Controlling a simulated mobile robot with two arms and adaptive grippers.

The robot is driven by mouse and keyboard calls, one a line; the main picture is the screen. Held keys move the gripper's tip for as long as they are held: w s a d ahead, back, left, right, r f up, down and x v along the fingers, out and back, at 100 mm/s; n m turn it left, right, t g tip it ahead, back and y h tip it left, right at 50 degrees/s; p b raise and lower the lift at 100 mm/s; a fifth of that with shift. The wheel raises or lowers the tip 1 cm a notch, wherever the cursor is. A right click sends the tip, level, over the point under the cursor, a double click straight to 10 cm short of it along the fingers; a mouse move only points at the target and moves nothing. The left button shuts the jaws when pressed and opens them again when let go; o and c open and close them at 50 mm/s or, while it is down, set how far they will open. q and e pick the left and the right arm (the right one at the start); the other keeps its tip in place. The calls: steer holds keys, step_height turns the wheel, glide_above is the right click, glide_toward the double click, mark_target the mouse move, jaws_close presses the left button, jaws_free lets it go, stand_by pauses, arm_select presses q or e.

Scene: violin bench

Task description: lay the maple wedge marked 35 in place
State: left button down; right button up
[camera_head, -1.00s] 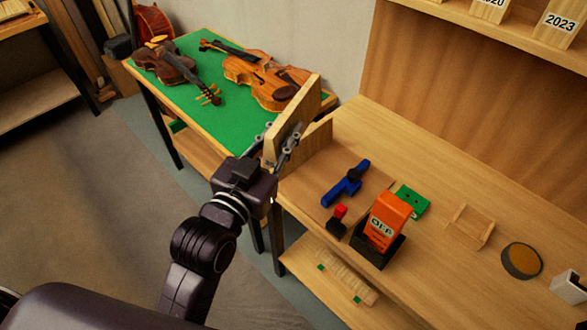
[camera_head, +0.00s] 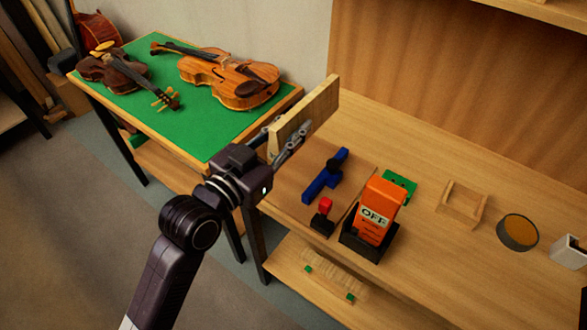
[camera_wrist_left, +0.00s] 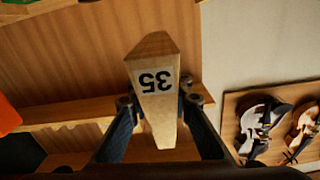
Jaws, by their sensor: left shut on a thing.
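The maple wedge marked 35 (camera_head: 306,116) is a pale wooden block held in my left gripper (camera_head: 280,142), above the left end of the wooden bench. In the left wrist view the wedge (camera_wrist_left: 156,85) shows its black number 35, upside down, between the two fingers (camera_wrist_left: 158,110). The fingers are shut on its sides. A small open wooden cradle (camera_head: 461,203) sits empty on the bench, to the right of the wedge and apart from it. My right gripper is not in view.
On the bench (camera_head: 420,142) stand a blue clamp-like tool (camera_head: 325,178), a red-topped black piece (camera_head: 323,215), an orange OFF device (camera_head: 378,208), a green piece (camera_head: 400,187) and a round dark-rimmed disc (camera_head: 518,232). Violins (camera_head: 228,78) lie on the green-topped table (camera_head: 205,128) at left.

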arm_select(q)
step_height(320, 180, down, 12)
steer(key=shift+f+b, duration=0.1)
steer(key=shift+b, duration=0.5)
steer(key=c, duration=1.7)
jaws_free()
steer(key=shift+f, duration=0.15)
steer(key=shift+c, duration=0.2)
steer(key=b+v, duration=0.1)
steer(key=v, duration=1.1)
steer(key=shift+b, duration=0.3)
